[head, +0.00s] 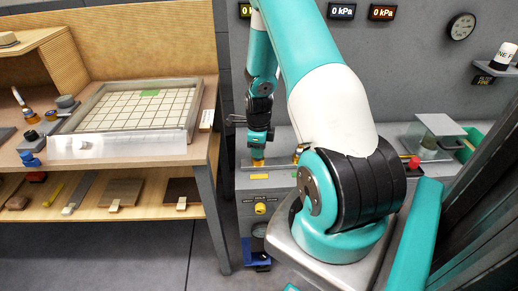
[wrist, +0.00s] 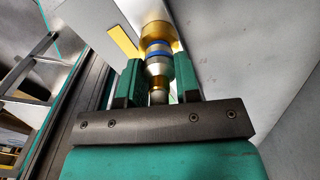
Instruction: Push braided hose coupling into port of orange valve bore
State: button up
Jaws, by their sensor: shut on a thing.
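My gripper (wrist: 160,80) has its two teal fingers closed around the sides of a silver metal coupling (wrist: 159,68) with a blue band. The coupling's far end meets a brass-gold round fitting (wrist: 157,32), which appears to be the valve port. The two are in line and look touching; I cannot tell how deep the coupling sits. In the head view my gripper (head: 257,146) points down over a brass fitting (head: 258,163) on the grey bench top. The coupling is hard to make out there, and no braided hose is clearly visible.
A yellow label (head: 259,177) sits on the bench front below the fitting. Another brass fitting (head: 298,152) stands to the right, close to my arm. A wooden table with a gridded frame (head: 75,139) is at left. A press-like stand (head: 437,126) is at right.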

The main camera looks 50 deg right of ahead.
jog(key=shift+r+p, duration=1.2)
jog(key=shift+r, duration=0.4)
